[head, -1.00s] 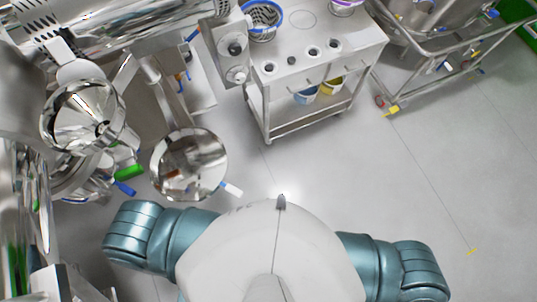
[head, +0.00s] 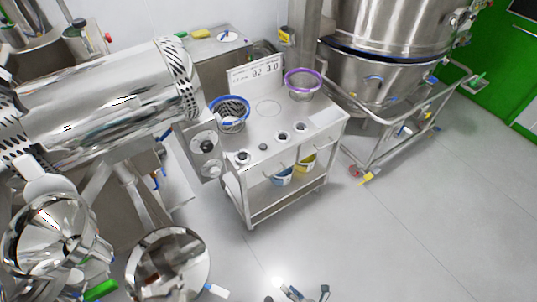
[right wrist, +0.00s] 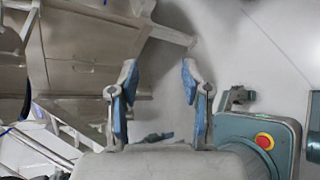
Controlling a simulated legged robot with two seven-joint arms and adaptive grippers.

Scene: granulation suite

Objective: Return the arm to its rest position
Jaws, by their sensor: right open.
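My right gripper (head: 305,292) shows at the bottom edge of the head view, over bare floor and in front of the trolley. Only its fingers are in the picture; the rest of the arm is cut off. In the right wrist view its two blue-padded fingers (right wrist: 160,78) stand apart with nothing between them. It is open and empty. My left gripper is in neither view.
A steel trolley (head: 258,200) stands ahead, bearing a blue-rimmed basket (head: 232,118) and a purple-rimmed basket (head: 303,88). Steel funnels and machinery crowd the left. A large vessel (head: 385,80) stands at the back right. The floor (head: 430,235) at right is clear.

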